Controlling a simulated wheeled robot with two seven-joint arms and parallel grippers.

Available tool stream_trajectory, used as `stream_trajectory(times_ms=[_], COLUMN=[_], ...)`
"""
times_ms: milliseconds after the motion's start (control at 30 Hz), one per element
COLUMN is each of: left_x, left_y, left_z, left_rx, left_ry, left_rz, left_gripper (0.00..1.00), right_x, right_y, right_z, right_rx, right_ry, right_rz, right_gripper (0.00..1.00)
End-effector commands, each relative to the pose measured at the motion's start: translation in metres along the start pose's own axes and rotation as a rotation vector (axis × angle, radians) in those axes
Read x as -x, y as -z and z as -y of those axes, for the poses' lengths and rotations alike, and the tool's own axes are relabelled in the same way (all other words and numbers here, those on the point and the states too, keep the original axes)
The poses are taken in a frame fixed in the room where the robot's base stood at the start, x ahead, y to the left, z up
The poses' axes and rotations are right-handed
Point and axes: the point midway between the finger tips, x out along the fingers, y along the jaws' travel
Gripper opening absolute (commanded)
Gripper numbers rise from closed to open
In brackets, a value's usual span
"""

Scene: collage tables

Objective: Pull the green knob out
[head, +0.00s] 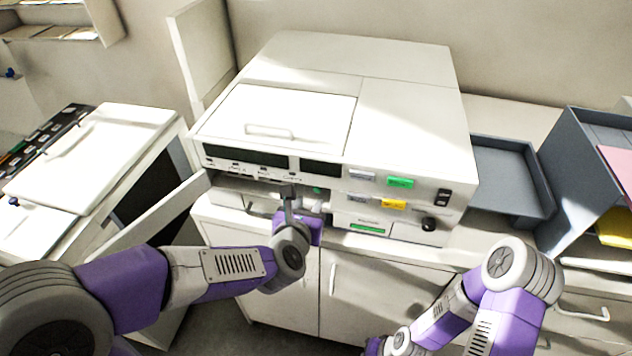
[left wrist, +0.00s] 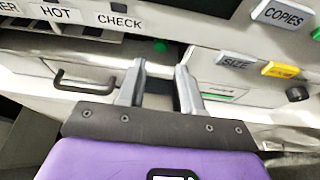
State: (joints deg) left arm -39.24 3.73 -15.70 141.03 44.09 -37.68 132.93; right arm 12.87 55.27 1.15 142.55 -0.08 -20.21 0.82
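The green knob (head: 316,189) is a small green spot on the front of the white copier (head: 405,120), in the dark recess under the display strip. In the left wrist view the green knob (left wrist: 160,46) shows beyond the fingertips, in line with the gap between them. My left gripper (head: 303,197) is in front of the recess. In the left wrist view its two grey fingers (left wrist: 160,72) are apart with nothing between them. They look short of the knob, though the exact distance is hard to judge. My right arm is at lower right; its fingers are out of frame.
A black handle (left wrist: 85,85) is on a drawer left of the fingers. Grey SIZE (left wrist: 235,62) and yellow (left wrist: 283,70) buttons and a black knob (head: 429,224) are to the right. An open white panel (head: 150,215) juts out at left. Grey trays (head: 510,180) stand at right.

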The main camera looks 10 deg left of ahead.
Motion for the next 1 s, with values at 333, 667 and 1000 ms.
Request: stream_trajectory(times_ms=[333,667,1000], left_x=[-0.031,-0.070,-0.075], left_y=[0.000,-0.001,-0.001], left_z=[0.000,0.000,0.000], left_rx=[0.005,0.005,0.006], left_ry=[-0.001,0.000,0.002], left_rz=[0.001,0.001,0.002], left_gripper=[0.36,0.36,0.36], right_x=[-0.005,-0.008,-0.008], right_y=[-0.002,-0.001,-0.001], right_z=[-0.002,-0.003,-0.003], right_rx=[0.000,0.000,0.000], right_ry=[0.000,0.000,0.000], right_rz=[0.004,0.003,0.003], right_gripper=[0.00,0.00,0.00])
